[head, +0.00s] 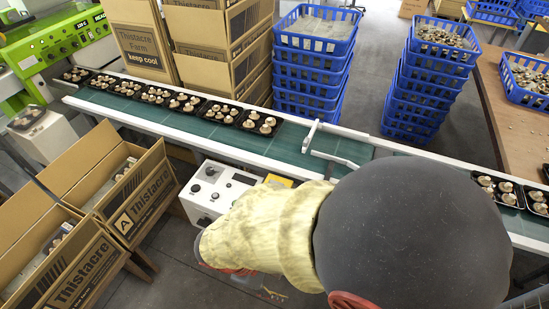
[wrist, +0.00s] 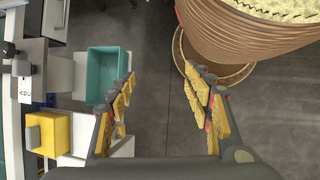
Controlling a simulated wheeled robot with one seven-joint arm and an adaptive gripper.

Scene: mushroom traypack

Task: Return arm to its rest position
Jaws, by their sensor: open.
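My gripper (wrist: 160,76) is open and empty in the wrist view, its two yellow-padded fingers spread wide over grey floor. A teal bin (wrist: 104,70) shows just left of the left finger, beneath it. In the head view my arm, with a pale cover and a dark rounded part, fills the lower middle and right. It hides the gripper's fingers and part of the conveyor. The conveyor (head: 180,119) carries several black trays of mushrooms on its left part. More trays of mushrooms (head: 508,199) sit at its right end.
Stacked blue crates (head: 312,71) and crates filled with mushrooms (head: 431,70) stand behind the conveyor. Cardboard boxes (head: 140,196) stand front left. A white control box (head: 214,187) sits near my arm.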

